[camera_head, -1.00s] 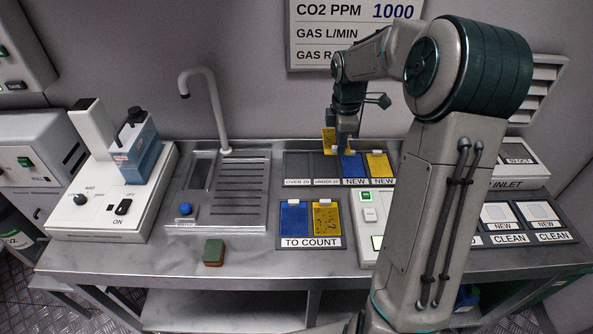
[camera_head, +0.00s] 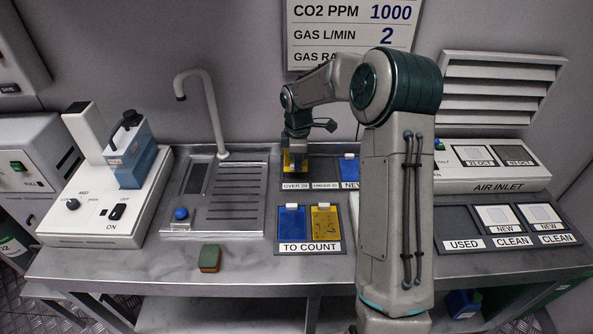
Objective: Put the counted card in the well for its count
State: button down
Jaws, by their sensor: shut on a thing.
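My gripper (camera_head: 295,158) is shut on a yellow card (camera_head: 287,163), which hangs at the well labelled OVER 20 (camera_head: 296,186). The gripper hides much of the card and the well, so I cannot tell whether the card touches the well floor. The UNDER 20 well (camera_head: 325,172) is just to the right and looks empty and dark. A blue card (camera_head: 349,170) sits in a NEW well farther right. In the TO COUNT holder (camera_head: 310,247) stand another blue card (camera_head: 292,224) and a yellow card with dark specks (camera_head: 326,222).
A sink with a tall faucet (camera_head: 212,110) stands left of the wells. A green and brown sponge (camera_head: 210,258) lies on the bench front. My arm hides the bench's middle right. USED and CLEAN slots (camera_head: 490,243) are at right.

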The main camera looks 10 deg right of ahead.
jog(key=shift+f, duration=2.05)
jog(key=shift+f, duration=0.1)
jog(key=c, duration=1.5)
grip_release()
